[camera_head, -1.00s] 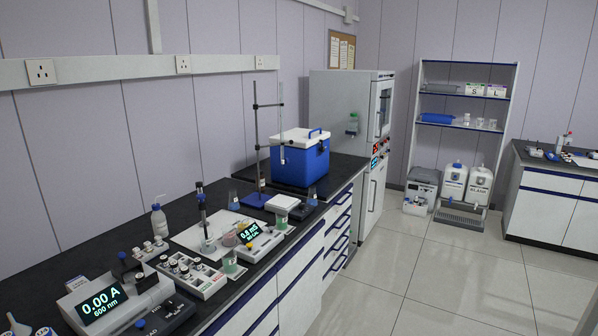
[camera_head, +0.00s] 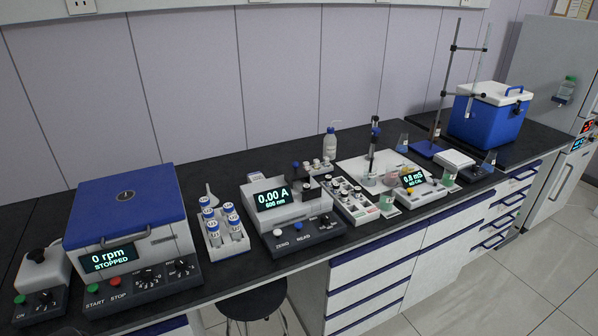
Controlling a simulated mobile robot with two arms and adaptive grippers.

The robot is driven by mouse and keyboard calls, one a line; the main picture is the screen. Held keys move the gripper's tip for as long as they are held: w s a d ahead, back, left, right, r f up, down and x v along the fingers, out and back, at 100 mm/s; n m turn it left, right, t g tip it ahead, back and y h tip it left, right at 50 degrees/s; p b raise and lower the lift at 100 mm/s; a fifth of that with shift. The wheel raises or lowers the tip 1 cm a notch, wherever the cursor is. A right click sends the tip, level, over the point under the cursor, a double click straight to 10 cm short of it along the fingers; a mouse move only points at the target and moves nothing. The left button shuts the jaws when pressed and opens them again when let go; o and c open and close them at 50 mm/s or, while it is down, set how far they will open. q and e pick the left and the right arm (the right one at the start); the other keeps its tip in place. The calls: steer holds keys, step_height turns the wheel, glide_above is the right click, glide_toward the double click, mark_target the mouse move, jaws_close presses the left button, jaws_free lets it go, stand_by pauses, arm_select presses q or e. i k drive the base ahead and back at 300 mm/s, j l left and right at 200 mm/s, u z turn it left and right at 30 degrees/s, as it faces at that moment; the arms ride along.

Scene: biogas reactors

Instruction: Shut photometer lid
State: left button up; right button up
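The photometer (camera_head: 290,213) stands on the dark bench in the middle of the view. It is a pale box with a dark front panel, and its display reads 0.00 A, 600 nm. Its panel has ZERO and READ buttons. A small dark part stands up at the right of its top, beside the display; it looks like the lid (camera_head: 297,171) raised, but it is too small to be sure of its angle. Whether a cuvette sits inside cannot be told. Neither of my grippers is in view.
A blue-lidded centrifuge (camera_head: 125,225) and a rack of blue-capped bottles (camera_head: 222,232) stand left of the photometer. A tray of small vials (camera_head: 350,199) stands close on its right. A stool (camera_head: 252,306) is below the bench front.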

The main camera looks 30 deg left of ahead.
mark_target(297, 173)
steer(key=i+j, duration=0.15)
steer(key=j, duration=0.2)
steer(key=i+j, duration=0.15)
steer(key=j, duration=0.2)
steer(key=i+j, duration=0.15)
steer(key=j, duration=0.2)
